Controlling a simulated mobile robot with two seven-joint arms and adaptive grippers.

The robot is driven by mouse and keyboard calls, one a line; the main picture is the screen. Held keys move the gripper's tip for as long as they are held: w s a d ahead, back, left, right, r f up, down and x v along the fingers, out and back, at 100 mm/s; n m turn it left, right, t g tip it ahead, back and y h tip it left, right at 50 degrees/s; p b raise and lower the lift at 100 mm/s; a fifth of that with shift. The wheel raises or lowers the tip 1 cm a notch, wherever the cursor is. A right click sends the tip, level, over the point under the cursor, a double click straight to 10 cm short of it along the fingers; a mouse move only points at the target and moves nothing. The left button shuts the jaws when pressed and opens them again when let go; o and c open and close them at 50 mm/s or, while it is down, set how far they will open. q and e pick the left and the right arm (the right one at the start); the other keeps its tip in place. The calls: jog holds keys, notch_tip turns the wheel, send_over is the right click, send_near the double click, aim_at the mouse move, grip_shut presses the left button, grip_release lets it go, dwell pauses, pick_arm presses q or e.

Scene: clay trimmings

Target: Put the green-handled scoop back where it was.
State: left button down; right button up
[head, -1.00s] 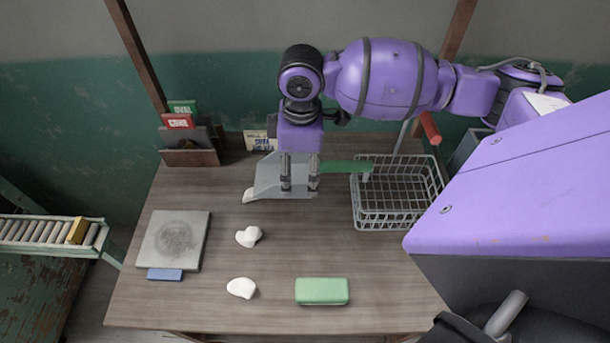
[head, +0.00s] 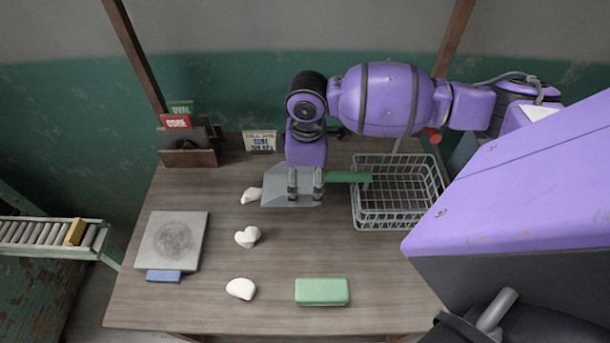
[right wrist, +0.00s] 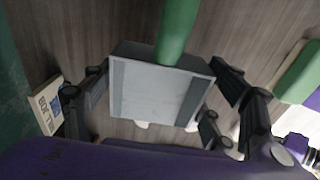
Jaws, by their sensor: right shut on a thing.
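The scoop has a grey metal pan (head: 275,194) and a green handle (head: 348,177). My right gripper (head: 305,194) is shut on its pan. In the right wrist view the fingers stand on both sides of the pan (right wrist: 155,92), and the green handle (right wrist: 177,30) runs to the top edge. In the head view the handle points right, and its end overlaps the left part of the wire basket (head: 398,218). Whether the scoop touches the table or the basket I cannot tell. My left gripper is not in view.
White clay pieces (head: 248,237) lie left and in front of the scoop. A green block (head: 322,291) lies at the front. A grey slab (head: 172,240) with a blue block (head: 164,276) is at left. A card holder (head: 190,158) and sign (head: 259,141) stand behind.

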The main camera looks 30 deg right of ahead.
aim_at(306, 189)
jog(key=o, duration=1.3)
jog(key=shift+f, duration=0.1)
notch_tip(306, 189, up, 13)
jog(key=shift+s+d+f+p, duration=0.1)
jog(key=shift+s+p, duration=0.05)
jog(key=shift+p, duration=0.25)
